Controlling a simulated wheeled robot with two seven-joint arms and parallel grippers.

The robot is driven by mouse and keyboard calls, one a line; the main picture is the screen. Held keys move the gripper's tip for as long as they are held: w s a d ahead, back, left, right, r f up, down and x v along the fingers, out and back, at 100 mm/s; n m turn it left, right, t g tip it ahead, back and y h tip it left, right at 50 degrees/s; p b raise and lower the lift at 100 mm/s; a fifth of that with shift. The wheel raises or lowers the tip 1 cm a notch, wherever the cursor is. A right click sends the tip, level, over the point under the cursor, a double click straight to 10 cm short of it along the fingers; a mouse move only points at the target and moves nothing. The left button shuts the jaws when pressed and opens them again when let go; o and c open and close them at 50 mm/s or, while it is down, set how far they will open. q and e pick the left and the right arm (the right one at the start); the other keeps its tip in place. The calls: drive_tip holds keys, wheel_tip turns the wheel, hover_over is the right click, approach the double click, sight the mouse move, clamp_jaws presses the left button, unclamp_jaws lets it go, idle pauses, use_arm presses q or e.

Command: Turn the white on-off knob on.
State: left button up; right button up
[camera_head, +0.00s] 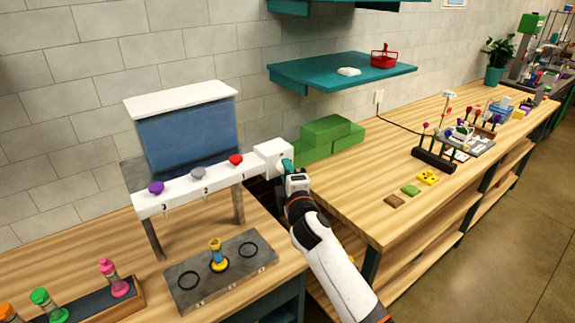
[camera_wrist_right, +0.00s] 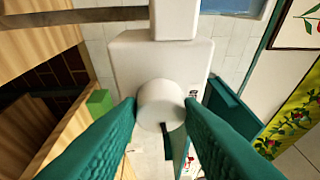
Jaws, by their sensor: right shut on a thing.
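The white on-off knob (camera_wrist_right: 161,105) is a short round cylinder in the right wrist view, on the front of a white box (camera_wrist_right: 120,62). The same white box (camera_head: 272,157) shows in the head view at the right end of the white dispenser bar. My right gripper (camera_wrist_right: 160,112) has its two teal fingers on either side of the knob, shut on it. In the head view my right gripper (camera_head: 288,168) reaches the box and hides the knob. A small dark mark shows just below the knob in the wrist view. My left gripper is not in view.
The dispenser bar (camera_head: 190,190) carries purple, grey and red knobs. Below it, a grey plate (camera_head: 183,291) with rings holds a yellow and blue bottle (camera_head: 217,253). Green blocks (camera_head: 325,131) lie behind my arm. A gap separates the two wooden counters.

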drive_tip(key=shift+r+m+g+p, duration=0.1)
drive_tip(key=shift+m+g+p, duration=0.3)
drive_tip(key=shift+m+p, duration=0.35)
drive_tip(key=o, duration=1)
drive_tip(key=shift+b+v, duration=1.35)
drive_tip(key=shift+v, duration=4.7)
drive_tip(key=shift+a, duration=0.1)
